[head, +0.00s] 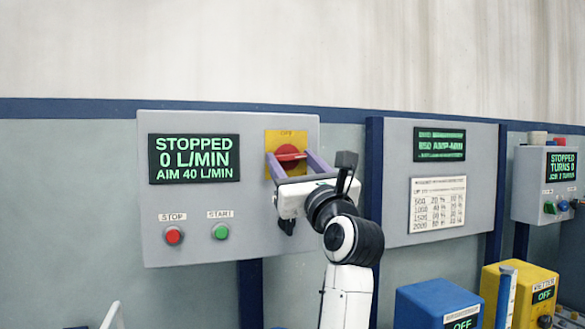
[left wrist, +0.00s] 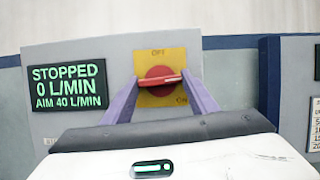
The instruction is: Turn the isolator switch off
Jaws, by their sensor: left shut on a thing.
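The isolator switch (head: 289,151) is a red rotary knob with a bar handle on a yellow plate (head: 300,136), on the grey panel's upper right. OFF is printed at the plate's top. In the left wrist view the red switch (left wrist: 158,88) has its bar nearly level, right end slightly higher, pointing a little above the ON mark at lower right. My left gripper (head: 290,157) has its purple fingers at the two ends of the bar, shut on it; the fingers also show in the left wrist view (left wrist: 161,77). My right gripper is not in view.
The panel's screen (head: 194,159) reads STOPPED, 0 L/MIN, AIM 40 L/MIN. Below it are a red stop button (head: 173,236) and a green start button (head: 221,231). Another panel (head: 400,190) stands right of my arm. Blue (head: 420,300) and yellow (head: 545,275) boxes stand lower right.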

